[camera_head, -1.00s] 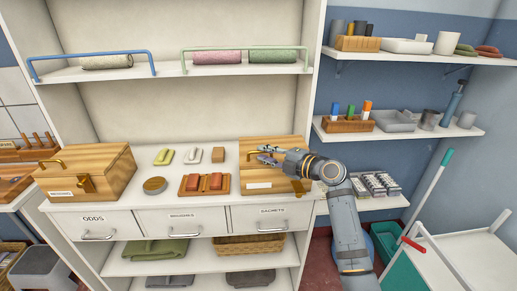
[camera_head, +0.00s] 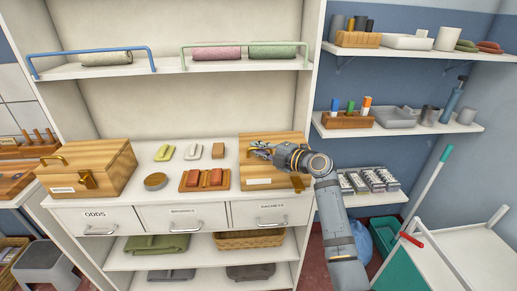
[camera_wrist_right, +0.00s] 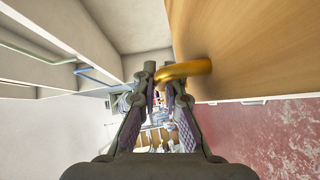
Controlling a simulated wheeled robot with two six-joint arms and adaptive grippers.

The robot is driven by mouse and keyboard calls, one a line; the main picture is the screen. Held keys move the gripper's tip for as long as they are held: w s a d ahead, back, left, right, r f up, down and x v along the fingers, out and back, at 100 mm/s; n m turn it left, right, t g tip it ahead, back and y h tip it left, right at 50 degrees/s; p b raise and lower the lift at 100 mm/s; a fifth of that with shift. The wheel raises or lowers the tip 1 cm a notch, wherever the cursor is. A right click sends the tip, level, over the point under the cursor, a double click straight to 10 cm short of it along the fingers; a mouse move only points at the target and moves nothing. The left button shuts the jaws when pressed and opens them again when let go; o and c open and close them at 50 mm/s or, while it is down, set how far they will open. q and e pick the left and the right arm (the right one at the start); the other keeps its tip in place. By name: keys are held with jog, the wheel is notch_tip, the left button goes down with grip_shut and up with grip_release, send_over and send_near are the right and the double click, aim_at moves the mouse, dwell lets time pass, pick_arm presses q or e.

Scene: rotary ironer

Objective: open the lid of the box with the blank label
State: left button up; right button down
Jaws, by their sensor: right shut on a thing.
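The wooden box with the blank label (camera_head: 258,182) stands at the right end of the white counter. Its lid looks down, though my arm covers part of it. A brass clasp (camera_head: 297,183) is on its front. My right gripper (camera_head: 257,150) is over the top of this box, its arm coming in from the right. In the right wrist view the gripper (camera_wrist_right: 162,85) is shut on a brass handle (camera_wrist_right: 188,70), which stands out from the wooden surface (camera_wrist_right: 255,45). My left gripper is not in view.
A similar labelled wooden box (camera_head: 90,168) stands at the left. Between them lie soap-like bars (camera_head: 192,152), a round tin (camera_head: 155,181) and a wooden tray (camera_head: 187,186) with reddish blocks. A rail shelf (camera_head: 170,66) runs above; drawers (camera_head: 182,219) are below.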

jog(key=shift+r, duration=0.1)
jog(key=shift+w+r+p, duration=0.15)
jog(key=shift+r+p, duration=0.35)
jog(key=shift+r, duration=0.05)
jog(key=w+r+m+g+h+p, duration=0.1)
jog(key=w+r+m+g+p, duration=0.2)
jog(key=w+r, duration=0.2)
jog(key=shift+w+r+g+h, duration=0.3)
jog(key=shift+r+h, duration=0.1)
jog(key=shift+r, duration=0.85)
jog(key=c, duration=1.7)
grip_release()
jog(key=v, duration=1.2)
